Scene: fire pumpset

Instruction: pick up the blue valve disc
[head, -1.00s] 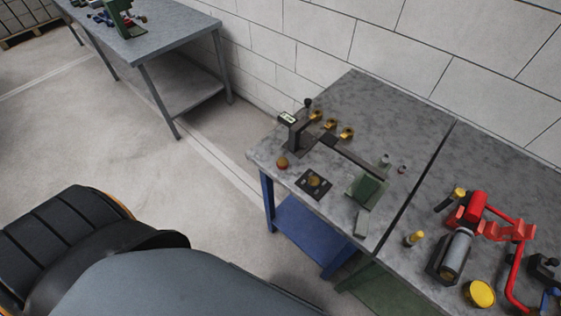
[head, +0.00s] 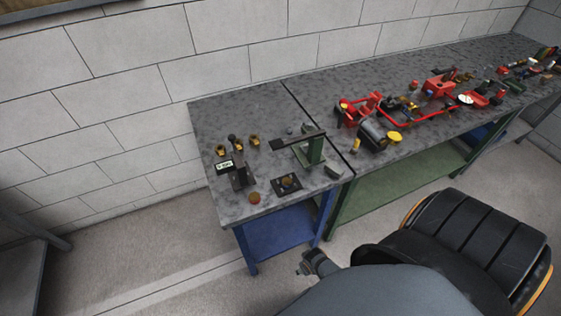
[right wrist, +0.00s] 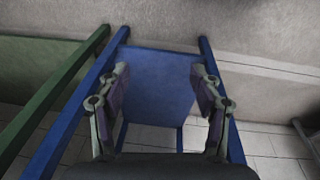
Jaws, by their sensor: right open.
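I cannot make out the blue valve disc in either view; the small parts on the benches are too small or too far to tell. My right gripper (right wrist: 160,92) shows in the right wrist view with its two fingers spread wide and nothing between them. Beyond it are the blue shelf (right wrist: 158,75) and blue legs of a bench. In the head view a small grey arm end (head: 313,263) shows low in front of the blue-legged bench, well below its top; its fingers are unclear. My left gripper cannot be identified in these views.
The near bench (head: 215,112) holds several brass fittings (head: 254,141), a black gauge stand (head: 238,172), a green press (head: 314,150), a dark plate (head: 287,184) and an orange-brown ball (head: 254,198). A longer bench to the right carries red pipework (head: 362,108).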

